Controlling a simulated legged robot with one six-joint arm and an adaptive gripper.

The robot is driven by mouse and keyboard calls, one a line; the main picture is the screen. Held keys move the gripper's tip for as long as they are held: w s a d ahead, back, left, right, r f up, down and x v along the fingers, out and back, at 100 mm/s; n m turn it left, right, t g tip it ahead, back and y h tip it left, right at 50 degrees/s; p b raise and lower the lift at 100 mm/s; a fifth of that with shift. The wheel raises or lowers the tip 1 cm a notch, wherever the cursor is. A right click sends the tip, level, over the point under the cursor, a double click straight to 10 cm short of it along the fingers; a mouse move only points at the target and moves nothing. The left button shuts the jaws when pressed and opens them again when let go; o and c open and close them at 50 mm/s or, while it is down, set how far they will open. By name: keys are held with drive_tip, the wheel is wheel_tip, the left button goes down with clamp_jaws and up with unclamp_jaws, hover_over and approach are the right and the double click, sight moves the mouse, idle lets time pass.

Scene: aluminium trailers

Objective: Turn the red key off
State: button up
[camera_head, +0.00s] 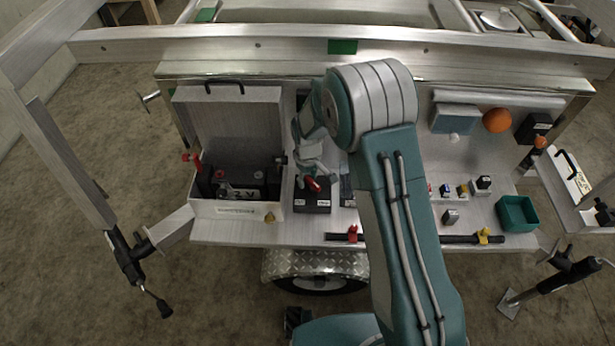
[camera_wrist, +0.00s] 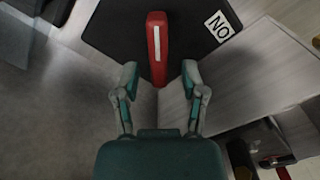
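The red key (camera_wrist: 157,48) has a white stripe along its top and sits on a black switch box (camera_wrist: 112,32). In the wrist view it points along the picture's vertical, with a white label reading "ON" or "NO" to its right. My gripper (camera_wrist: 159,78) is open, with one finger on each side of the key's lower end; I cannot tell whether either touches it. In the head view the red key (camera_head: 314,184) shows on the black box (camera_head: 312,200), just below my gripper (camera_head: 312,172). Two small white labels show on the box's front.
An open box with a battery (camera_head: 240,185) stands left of the switch box, its lid raised. A horizontal bar (camera_head: 400,238) with red and yellow clamps runs along the front edge.

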sight(308, 178)
drive_tip(key=shift+r, duration=0.15)
wheel_tip(308, 178, up, 12)
drive_tip(key=shift+f, duration=0.2)
idle(0.5)
